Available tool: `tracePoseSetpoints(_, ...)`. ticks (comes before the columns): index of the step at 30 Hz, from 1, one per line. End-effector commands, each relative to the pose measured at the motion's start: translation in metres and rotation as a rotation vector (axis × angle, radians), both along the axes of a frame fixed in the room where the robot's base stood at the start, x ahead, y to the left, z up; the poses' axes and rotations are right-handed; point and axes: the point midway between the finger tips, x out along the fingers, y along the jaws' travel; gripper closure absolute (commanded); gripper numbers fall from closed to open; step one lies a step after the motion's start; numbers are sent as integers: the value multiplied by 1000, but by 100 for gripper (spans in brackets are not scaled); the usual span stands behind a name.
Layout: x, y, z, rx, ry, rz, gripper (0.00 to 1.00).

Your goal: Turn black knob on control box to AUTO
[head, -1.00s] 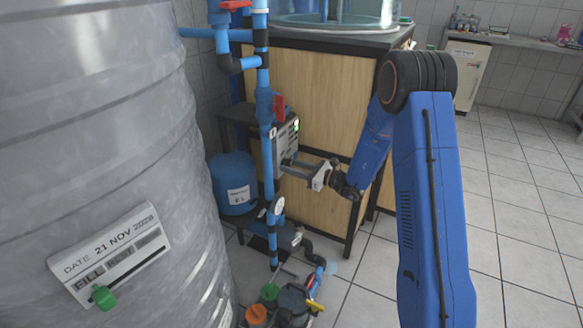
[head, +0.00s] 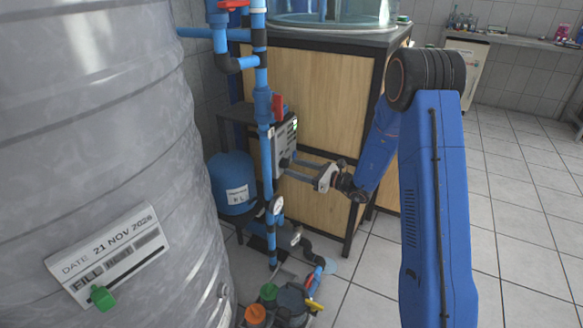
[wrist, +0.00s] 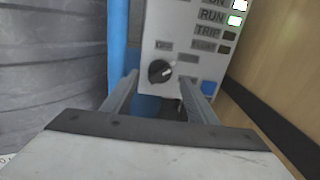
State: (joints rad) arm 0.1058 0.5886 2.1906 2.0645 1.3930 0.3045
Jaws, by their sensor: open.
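The grey control box (head: 285,145) is mounted beside the blue vertical pipe in the head view. In the wrist view its panel (wrist: 185,50) carries the round black knob (wrist: 159,71), with a light pointer mark toward the upper right. A label that looks like OFF is above the knob. Other labels near it are too blurred or covered to read. My gripper (wrist: 160,84) is open and empty, facing the panel. In the wrist view its two fingers lie on either side of the knob, with no visible contact. In the head view my gripper (head: 289,168) is at the box's lower part.
The wrist view shows a lit green RUN lamp (wrist: 235,20). A blue pipe (head: 264,110) runs just left of the box. A large grey tank (head: 90,150) fills the left, and a wooden cabinet (head: 315,90) stands behind. Tiled floor (head: 510,210) is open at right.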

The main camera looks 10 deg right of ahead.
Motion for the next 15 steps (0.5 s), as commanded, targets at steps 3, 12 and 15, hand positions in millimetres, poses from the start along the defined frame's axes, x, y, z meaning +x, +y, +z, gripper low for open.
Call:
tracePoseSetpoints(3, -14, -21, 0, 0, 1, -4, 47)
tracePoseSetpoints(12, -48, -69, 0, 0, 1, -4, 47)
tracePoseSetpoints(15, -59, -83, 0, 0, 1, -4, 47)
